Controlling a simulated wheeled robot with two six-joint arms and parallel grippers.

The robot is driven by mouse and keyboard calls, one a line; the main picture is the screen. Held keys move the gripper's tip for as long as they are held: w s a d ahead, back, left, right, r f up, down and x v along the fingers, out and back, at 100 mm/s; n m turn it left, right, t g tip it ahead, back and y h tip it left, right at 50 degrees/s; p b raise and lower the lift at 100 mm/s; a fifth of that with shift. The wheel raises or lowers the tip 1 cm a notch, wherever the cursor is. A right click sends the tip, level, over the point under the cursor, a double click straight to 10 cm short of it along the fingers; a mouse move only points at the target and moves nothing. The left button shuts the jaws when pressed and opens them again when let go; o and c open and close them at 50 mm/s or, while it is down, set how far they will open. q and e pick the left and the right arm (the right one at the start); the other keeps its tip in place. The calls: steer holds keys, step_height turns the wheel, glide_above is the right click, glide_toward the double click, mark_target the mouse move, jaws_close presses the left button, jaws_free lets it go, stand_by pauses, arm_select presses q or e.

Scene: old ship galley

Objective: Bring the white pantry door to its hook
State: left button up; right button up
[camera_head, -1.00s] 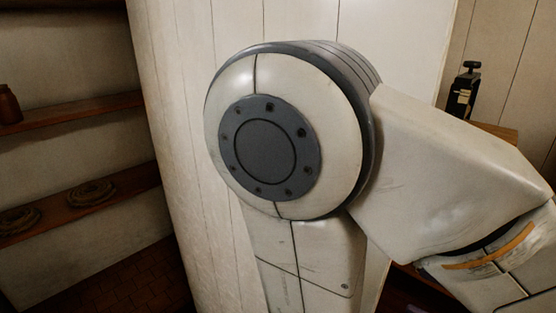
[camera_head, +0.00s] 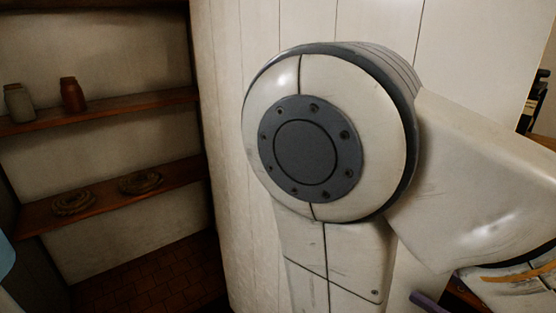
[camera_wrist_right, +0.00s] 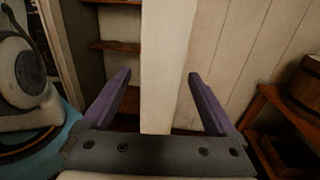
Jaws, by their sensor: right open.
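The white pantry door (camera_head: 236,150) is a tall planked panel standing open, filling the middle of the head view behind my right arm. In the right wrist view its narrow edge (camera_wrist_right: 165,50) stands upright between the fingers of my right gripper (camera_wrist_right: 158,77). The two purple fingers are apart, one on each side of the edge, with gaps visible on both sides. In the head view my right elbow covers much of the door, and only a bit of a purple finger (camera_head: 430,302) shows at the bottom. My left gripper is out of view. I see no hook.
Left of the door is a pantry recess with wooden shelves (camera_head: 110,107) holding jars (camera_head: 72,95) and coiled items (camera_head: 140,182). Tiled floor (camera_head: 165,278) shows below. In the wrist view, a wooden stand (camera_wrist_right: 262,104) with a wooden bucket (camera_wrist_right: 303,85) is at the right.

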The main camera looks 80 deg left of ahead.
jaws_close()
